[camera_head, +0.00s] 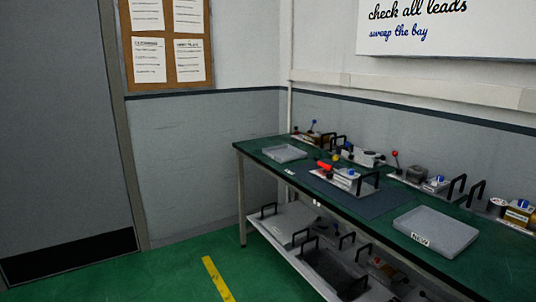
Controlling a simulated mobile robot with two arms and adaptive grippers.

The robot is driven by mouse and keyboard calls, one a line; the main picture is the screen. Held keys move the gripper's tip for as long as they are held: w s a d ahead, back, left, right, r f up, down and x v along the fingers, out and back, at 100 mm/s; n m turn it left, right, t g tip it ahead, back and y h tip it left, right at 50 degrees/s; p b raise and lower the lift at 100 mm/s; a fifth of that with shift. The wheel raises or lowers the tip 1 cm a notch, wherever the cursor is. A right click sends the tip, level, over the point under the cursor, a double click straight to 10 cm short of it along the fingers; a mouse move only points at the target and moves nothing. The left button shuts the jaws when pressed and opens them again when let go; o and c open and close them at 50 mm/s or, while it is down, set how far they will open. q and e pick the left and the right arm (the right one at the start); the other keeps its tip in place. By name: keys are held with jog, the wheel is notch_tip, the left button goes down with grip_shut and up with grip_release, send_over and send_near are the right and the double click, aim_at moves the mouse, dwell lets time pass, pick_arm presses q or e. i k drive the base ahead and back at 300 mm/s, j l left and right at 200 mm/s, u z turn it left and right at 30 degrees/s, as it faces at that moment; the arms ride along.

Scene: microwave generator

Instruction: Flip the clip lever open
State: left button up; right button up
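A green-topped workbench (398,227) runs along the right wall. Several small devices on light base plates stand on it. One device (345,175) sits on a dark mat at the middle, with an orange-red part (325,165) on its left and a black handle on its right. Other devices with ball-tipped levers stand behind it, one with a red-tipped lever (396,161). Which part is the clip lever is too small to tell. Neither of my grippers is in view.
A grey tray (284,153) lies at the bench's far left end, and a tray labelled NEW (437,231) lies nearer. A lower shelf (284,252) holds handled units. A grey door (60,130) is at left.

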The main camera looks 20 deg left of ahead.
aim_at(335, 157)
jog(key=u, duration=0.3)
jog(key=i+j+z, duration=0.1)
jog(key=i+j, duration=0.2)
jog(key=i+j+z, duration=0.15)
jog(key=i+j, duration=0.2)
jog(key=i+j+z, duration=0.1)
jog(key=i+j, duration=0.25)
jog(key=i+j+z, duration=0.15)
jog(key=i+j, duration=0.2)
jog(key=i+j+z, duration=0.1)
jog(key=i+j, duration=0.2)
jog(key=j, duration=0.15)
jog(key=i+j+z, duration=0.1)
jog(key=i+j, duration=0.2)
jog(key=j, duration=0.15)
jog(key=i+j+z, duration=0.15)
jog(key=j, duration=0.35)
jog(key=i+j+z, duration=0.1)
jog(key=i+j, duration=0.25)
jog(key=j, duration=0.15)
